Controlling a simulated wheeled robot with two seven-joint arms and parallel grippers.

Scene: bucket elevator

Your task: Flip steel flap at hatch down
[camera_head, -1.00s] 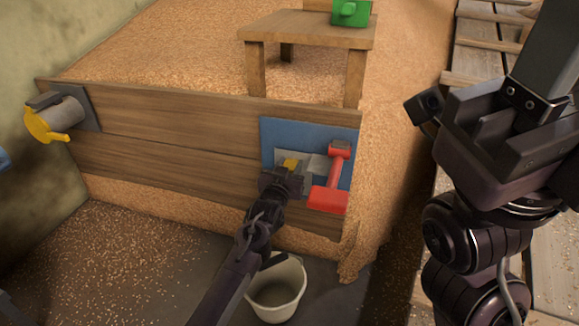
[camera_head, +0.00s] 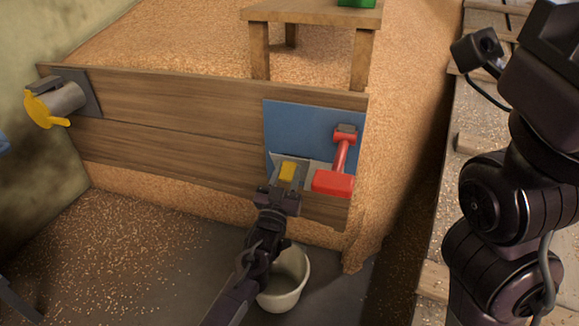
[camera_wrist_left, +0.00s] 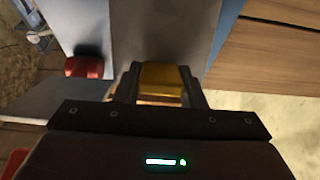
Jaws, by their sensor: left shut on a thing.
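The hatch is a blue panel (camera_head: 300,128) on the right end of the wooden wall. The grey steel flap (camera_head: 316,168) is low on it, and its yellow grip (camera_head: 287,171) points out towards me. My left gripper (camera_head: 286,180) is shut on the yellow grip. In the left wrist view the yellow grip (camera_wrist_left: 162,80) sits between the fingers, with grey steel (camera_wrist_left: 150,30) behind it. The flap's exact angle is hard to tell, as my gripper hides part of it. My right gripper (camera_head: 560,60) is cut off at the upper right edge; its fingertips do not show.
A red hammer-like piece (camera_head: 333,182) is just right of the flap, close to my left gripper. A pale bucket (camera_head: 288,280) stands on the floor below. A yellow-handled fitting (camera_head: 48,108) is at the wall's left end. A wooden table (camera_head: 312,12) stands behind.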

